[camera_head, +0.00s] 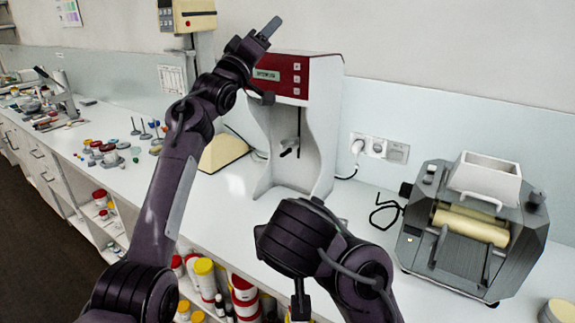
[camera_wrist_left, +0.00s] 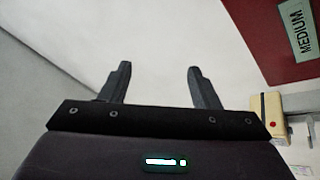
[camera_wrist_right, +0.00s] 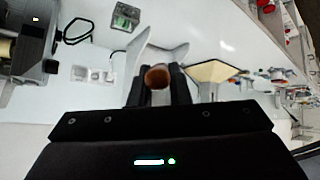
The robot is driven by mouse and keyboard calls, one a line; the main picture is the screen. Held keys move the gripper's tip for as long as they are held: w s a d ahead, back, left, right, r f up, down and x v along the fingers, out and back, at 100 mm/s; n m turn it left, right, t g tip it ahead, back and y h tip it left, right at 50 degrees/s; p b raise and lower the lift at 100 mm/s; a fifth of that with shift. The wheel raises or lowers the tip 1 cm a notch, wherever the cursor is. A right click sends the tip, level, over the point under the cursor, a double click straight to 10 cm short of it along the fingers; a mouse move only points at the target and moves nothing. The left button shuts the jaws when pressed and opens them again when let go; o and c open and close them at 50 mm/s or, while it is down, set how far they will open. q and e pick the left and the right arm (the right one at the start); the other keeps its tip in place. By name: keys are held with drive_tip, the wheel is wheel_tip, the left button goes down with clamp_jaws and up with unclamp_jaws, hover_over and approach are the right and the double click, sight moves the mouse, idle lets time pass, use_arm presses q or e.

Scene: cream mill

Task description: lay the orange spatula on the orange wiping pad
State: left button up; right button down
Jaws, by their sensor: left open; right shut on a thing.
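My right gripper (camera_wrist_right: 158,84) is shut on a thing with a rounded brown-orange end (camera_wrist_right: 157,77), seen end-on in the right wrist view. It looks like the orange spatula's handle, but the rest of it is hidden. My left gripper (camera_head: 269,27) is raised in front of the wall, by the top of the red and white machine. In the left wrist view its fingers (camera_wrist_left: 158,80) are apart with nothing between them. I cannot make out the orange wiping pad in any view.
The red and white machine (camera_head: 318,75) stands mid-counter, with a cream wedge-shaped thing (camera_head: 222,152) to its left. A grey roller mill (camera_head: 480,262) stands at right. Jars and small tools crowd the left counter. The counter (camera_head: 352,208) between the machine and the mill is mostly clear.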

use_arm(q)
drive_tip(key=s+d+r+m+g+h, duration=0.2)
drive_tip(key=s+d+m+g+h, duration=0.35)
drive_tip(key=d, duration=0.55)
drive_tip(key=s+d+r+m+g+h, duration=0.1)
drive_tip(key=s+d+m+g+h, duration=0.45)
drive_tip(key=d, duration=0.55)
drive_tip(key=s+d+f+m+g+y, duration=0.55)
drive_tip(key=s+d+f+g, duration=0.45)
drive_tip(key=s+d, duration=0.25)
drive_tip(key=s+a+f+n+g+y, duration=0.1)
drive_tip(key=s+a+f+n+y, duration=0.15)
drive_tip(key=f+y, duration=0.4)
drive_tip(key=s+a+f+n+y, duration=0.1)
drive_tip(key=a+f+y, duration=0.25)
drive_tip(key=f, duration=0.55)
drive_tip(key=w+a+r+n+t+y, duration=0.1)
drive_tip(key=w+a+n+y, duration=0.35)
drive_tip(key=a, duration=0.75)
drive_tip(key=w+a+r+n+t+y, duration=0.1)
drive_tip(key=a+n+y, duration=0.1)
drive_tip(key=a+n, duration=0.75)
wheel_tip(320, 180, down, 11)
drive_tip(key=shift+a+f+m, duration=0.15)
drive_tip(key=shift+f+m, duration=0.05)
drive_tip(key=shift+m, duration=0.8)
